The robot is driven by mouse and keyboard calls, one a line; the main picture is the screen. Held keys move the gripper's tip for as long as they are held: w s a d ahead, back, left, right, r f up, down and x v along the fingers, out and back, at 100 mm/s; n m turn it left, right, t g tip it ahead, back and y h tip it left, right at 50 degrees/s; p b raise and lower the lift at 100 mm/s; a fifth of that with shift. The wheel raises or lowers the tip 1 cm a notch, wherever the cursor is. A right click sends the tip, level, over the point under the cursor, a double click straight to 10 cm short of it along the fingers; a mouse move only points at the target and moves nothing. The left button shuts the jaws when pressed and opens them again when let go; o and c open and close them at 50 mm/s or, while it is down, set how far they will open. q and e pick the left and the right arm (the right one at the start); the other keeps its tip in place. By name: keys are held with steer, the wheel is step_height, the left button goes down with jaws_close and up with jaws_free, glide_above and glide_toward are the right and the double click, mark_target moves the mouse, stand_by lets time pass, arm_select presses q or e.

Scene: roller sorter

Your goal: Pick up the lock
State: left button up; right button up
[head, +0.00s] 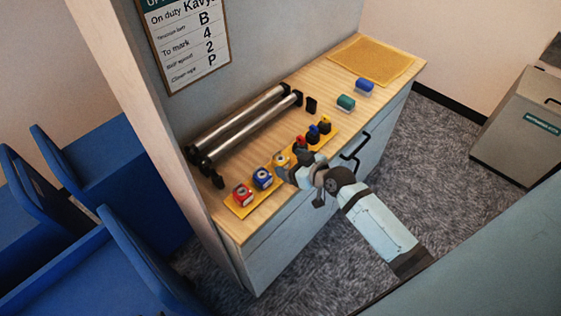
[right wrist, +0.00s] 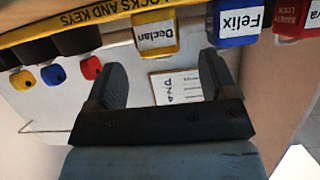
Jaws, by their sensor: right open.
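Three locks stand in a row on a yellow strip (head: 230,206) on the wooden counter. They are a red lock (head: 242,194), a blue lock (head: 262,178) and a yellow lock (head: 281,159). My right gripper (head: 285,173) is at the counter's front edge by the yellow lock. In the right wrist view its fingers (right wrist: 165,82) are apart, with nothing between them. The yellow lock (right wrist: 156,42), labelled Declan, lies ahead of the gap. The blue lock (right wrist: 236,22), labelled Felix, is beside the right finger, and the red lock (right wrist: 296,20) is farther right. My left gripper is not in view.
Black-bodied keys with red (head: 300,142), blue (head: 313,133) and yellow (head: 324,120) parts stand farther along the strip. Metal rollers (head: 240,130) lie behind. Green (head: 346,102) and blue (head: 364,85) items sit near a yellow mat (head: 371,60). A cabinet handle (head: 355,150) projects from the front.

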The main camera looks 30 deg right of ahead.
steer(key=x, duration=0.5)
steer(key=shift+w+a, duration=0.1)
steer(key=shift+w, duration=0.05)
steer(key=c, duration=1.1)
steer(key=shift+o, duration=0.2)
step_height(320, 180, up, 20)
step_height(320, 180, up, 5)
steer(key=p, duration=0.5)
glide_above(279, 158)
steer(key=shift+f, duration=0.25)
